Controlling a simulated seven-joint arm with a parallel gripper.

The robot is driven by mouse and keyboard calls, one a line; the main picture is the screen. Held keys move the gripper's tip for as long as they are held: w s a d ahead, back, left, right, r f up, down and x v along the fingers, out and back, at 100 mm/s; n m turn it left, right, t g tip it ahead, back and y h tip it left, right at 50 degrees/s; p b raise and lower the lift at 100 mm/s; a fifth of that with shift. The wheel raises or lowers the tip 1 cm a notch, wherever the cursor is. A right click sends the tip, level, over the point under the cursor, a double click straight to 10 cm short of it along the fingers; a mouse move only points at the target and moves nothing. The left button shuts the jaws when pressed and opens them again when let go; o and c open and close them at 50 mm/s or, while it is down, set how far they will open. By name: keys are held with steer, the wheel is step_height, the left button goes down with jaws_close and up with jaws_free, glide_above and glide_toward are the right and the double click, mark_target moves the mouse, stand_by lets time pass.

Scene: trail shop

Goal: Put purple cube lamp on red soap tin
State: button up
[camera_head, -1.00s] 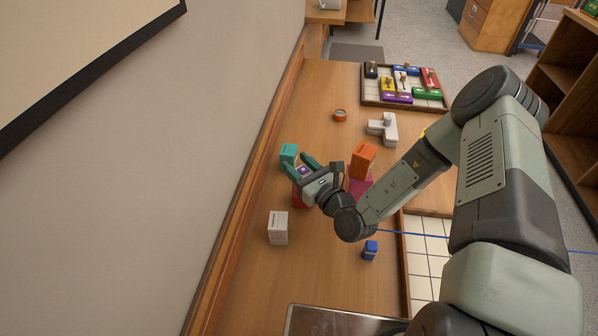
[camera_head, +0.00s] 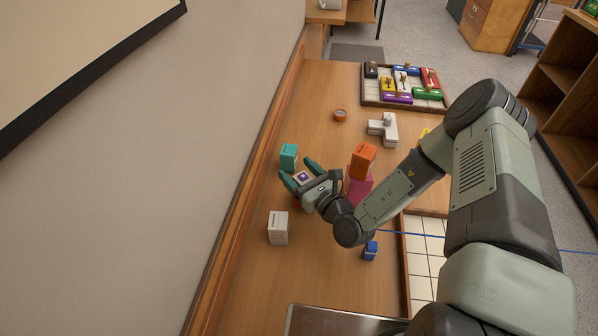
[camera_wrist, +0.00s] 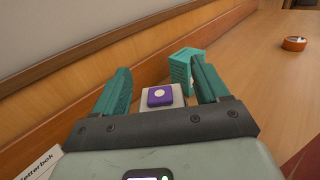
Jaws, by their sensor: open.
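The purple cube lamp (camera_head: 303,176) has a pale body and a purple top with a white dot. It also shows in the wrist view (camera_wrist: 162,96), between and beyond my fingers. My gripper (camera_head: 299,170) is open, with one teal finger on each side of the lamp; in the wrist view the gripper (camera_wrist: 157,72) shows gaps on both sides. The red soap tin (camera_head: 297,205) shows only as a small red patch just below the lamp, mostly hidden by my gripper.
A teal box (camera_head: 289,156) stands close behind the lamp. The wall runs along the left.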

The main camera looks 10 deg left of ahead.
steer(key=v, duration=1.2)
steer(key=shift+r, duration=0.2)
